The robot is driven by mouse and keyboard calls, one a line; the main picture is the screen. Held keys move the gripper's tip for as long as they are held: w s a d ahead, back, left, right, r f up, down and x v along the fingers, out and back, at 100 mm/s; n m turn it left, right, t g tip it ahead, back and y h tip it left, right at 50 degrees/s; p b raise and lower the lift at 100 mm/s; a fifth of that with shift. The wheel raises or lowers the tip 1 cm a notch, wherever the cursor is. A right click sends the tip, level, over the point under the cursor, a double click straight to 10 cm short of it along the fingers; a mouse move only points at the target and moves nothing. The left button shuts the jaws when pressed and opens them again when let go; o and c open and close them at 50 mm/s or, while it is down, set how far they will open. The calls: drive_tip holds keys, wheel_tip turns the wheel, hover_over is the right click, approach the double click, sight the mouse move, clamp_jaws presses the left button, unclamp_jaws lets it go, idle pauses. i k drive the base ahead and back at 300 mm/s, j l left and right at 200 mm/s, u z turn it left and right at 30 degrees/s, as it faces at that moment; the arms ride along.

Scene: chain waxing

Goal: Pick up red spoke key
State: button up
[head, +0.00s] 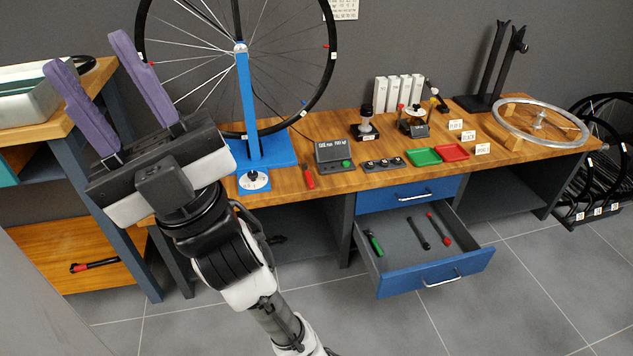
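A red tool with a dark middle (440,229) lies in the open blue drawer (440,280), at the right of a black tool (418,233) and a green-handled tool (374,243). It looks like the red spoke key, but it is too small to be sure. My gripper (86,53) is at the upper left, its two purple fingers pointing up and spread apart with nothing between them. It is far to the left of the drawer and above it. The drawer's contents are not covered by my arm.
Another red and black tool (93,265) lies on the low left shelf. A wheel on a blue stand (246,100) rises behind my arm. The grey floor before the drawer is clear.

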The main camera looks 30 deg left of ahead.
sight(307, 175)
drive_tip(key=i+j+u, duration=0.2)
drive_tip(key=i+j, duration=0.15)
drive_tip(key=i, duration=0.15)
drive_tip(key=i+j+u, duration=0.15)
drive_tip(key=i+j, duration=0.15)
drive_tip(key=i, duration=0.25)
